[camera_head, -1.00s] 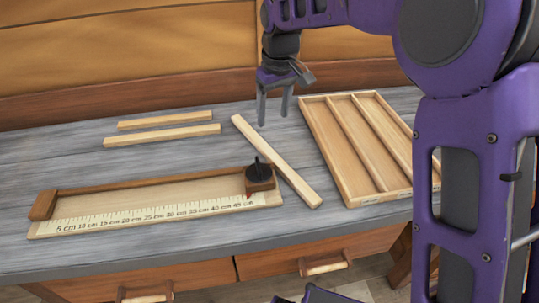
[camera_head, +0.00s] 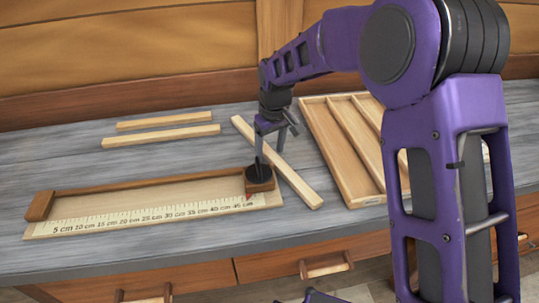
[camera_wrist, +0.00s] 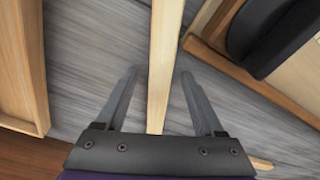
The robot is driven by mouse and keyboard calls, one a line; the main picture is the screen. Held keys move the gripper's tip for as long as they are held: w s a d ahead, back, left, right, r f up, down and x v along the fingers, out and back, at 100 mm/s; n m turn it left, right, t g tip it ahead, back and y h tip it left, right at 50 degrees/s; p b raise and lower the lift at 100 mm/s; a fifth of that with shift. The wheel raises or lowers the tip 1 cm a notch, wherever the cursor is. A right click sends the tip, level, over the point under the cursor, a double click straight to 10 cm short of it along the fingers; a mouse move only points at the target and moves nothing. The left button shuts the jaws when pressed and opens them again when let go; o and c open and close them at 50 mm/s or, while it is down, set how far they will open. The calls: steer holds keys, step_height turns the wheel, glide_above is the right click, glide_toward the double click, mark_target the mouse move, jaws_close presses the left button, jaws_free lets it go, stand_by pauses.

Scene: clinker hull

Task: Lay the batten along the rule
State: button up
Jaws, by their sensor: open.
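A pale wooden batten (camera_head: 285,170) lies at a slant on the grey bench, between the rule board and the divided tray. Two more battens, a shorter one (camera_head: 165,121) and a longer one (camera_head: 160,135), lie at the back left. The rule (camera_head: 150,214), marked in centimetres, runs along the front of a board with a brown back fence. My gripper (camera_head: 271,155) is open over the slanted batten. In the wrist view the batten (camera_wrist: 163,50) passes between the two open fingers (camera_wrist: 158,75); I cannot tell how far above it they are.
A stop block (camera_head: 259,185) with a black knob (camera_head: 259,172) stands at the rule's right end, close to my gripper. A brown end block (camera_head: 40,206) is at its left end. A divided wooden tray (camera_head: 338,165) stands to the right. The bench between the back battens and the fence is clear.

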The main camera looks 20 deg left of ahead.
mark_target(270, 153)
jaws_close()
steer(key=shift+r, duration=0.1)
stand_by(0.3)
step_height(270, 153, up, 10)
steer(key=shift+p, duration=0.45)
